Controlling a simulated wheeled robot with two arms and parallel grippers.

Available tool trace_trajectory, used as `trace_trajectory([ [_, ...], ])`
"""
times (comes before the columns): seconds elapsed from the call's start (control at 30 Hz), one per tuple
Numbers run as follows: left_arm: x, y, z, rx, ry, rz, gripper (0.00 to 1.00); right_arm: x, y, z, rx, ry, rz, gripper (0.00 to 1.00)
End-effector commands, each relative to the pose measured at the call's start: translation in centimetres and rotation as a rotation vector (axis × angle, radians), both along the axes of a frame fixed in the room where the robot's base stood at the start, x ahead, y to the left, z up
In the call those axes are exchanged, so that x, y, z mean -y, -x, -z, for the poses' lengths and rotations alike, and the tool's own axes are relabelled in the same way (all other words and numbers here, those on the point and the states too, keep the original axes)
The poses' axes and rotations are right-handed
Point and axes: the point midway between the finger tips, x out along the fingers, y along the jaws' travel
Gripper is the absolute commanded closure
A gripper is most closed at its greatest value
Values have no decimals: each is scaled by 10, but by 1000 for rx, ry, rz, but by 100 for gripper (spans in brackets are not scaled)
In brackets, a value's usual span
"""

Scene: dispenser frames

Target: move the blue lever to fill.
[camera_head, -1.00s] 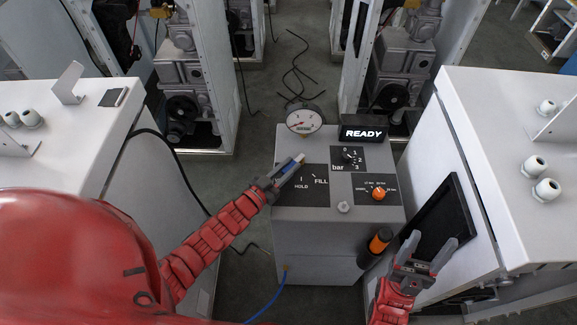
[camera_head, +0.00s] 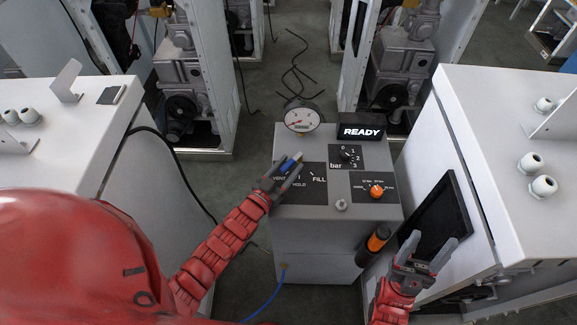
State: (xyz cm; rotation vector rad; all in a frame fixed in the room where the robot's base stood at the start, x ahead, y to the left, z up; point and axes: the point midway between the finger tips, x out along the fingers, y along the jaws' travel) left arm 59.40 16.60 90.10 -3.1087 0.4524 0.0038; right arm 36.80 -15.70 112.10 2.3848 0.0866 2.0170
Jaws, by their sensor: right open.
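The grey dispenser box has a black lever plate (camera_head: 318,196) marked VENT, HOLD and FILL. The lever's base is hidden by the gripper. My right gripper (camera_head: 430,249) is open and empty, low at the right, apart from the box.
A gauge (camera_head: 302,119) and a READY display (camera_head: 361,132) stand at the box's back. A bar selector (camera_head: 346,154) and an orange knob (camera_head: 376,191) are on its right. An orange-black cylinder (camera_head: 374,243) is on its right side. White cabinets flank it.

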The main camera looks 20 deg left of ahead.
Motion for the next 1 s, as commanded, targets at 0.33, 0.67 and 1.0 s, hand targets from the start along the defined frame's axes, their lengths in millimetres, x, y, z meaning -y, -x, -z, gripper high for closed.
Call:
trace_trajectory([
  [0.33,-8,25,2,-1,-1,-1,45,0,0,7,0,0,0,40],
  [0.67,-33,107,2,-4,-1,-5,45,0,0,16,0,0,0,40],
  [1.0,-48,162,0,-3,0,-3,45,0,0,12,0,0,0,40],
])
